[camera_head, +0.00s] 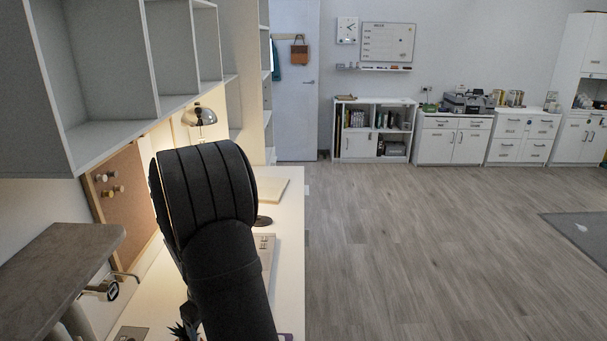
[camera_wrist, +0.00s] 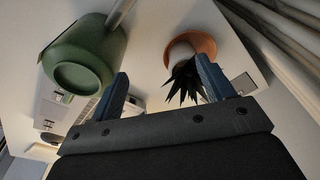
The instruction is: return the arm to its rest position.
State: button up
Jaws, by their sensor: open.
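My gripper (camera_wrist: 163,84) shows in the wrist view with its two dark blue fingers spread apart. It is open and nothing is clamped between the fingers. A spiky dark plant in a terracotta pot (camera_wrist: 204,43) lies beyond the gap, close to the right finger in the picture. A green cup-like vessel (camera_wrist: 80,78) is beyond the left finger. In the head view my black arm reaches over the white desk (camera_head: 288,240), and the fingers cannot be made out there.
White shelves (camera_head: 105,60) overhang the desk at left, near my arm. A grey slab (camera_head: 60,262) juts in at lower left. A corkboard (camera_head: 128,200) and a lamp (camera_head: 199,116) stand along the wall side. Open wooden floor (camera_head: 430,240) lies to the right.

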jog(key=d+r, duration=0.5)
jog(key=d, duration=0.1)
jog(key=s+a+r+n+g, duration=0.1)
jog(key=a+r+n, duration=0.35)
jog(key=r, duration=0.35)
jog(key=s+a+r+n, duration=0.2)
jog(key=a+r+n, duration=0.25)
jog(key=r, duration=0.35)
jog(key=s+a+r+n, duration=0.2)
jog(key=s+r+n, duration=0.2)
jog(key=r, duration=0.5)
jog(key=s+a+r+n, duration=0.3)
jog(key=s+r, duration=0.3)
jog(key=r, duration=0.3)
jog(key=shift+s+n+g, duration=0.35)
jog(key=shift+n+g, duration=0.05)
jog(key=shift+n, duration=0.1)
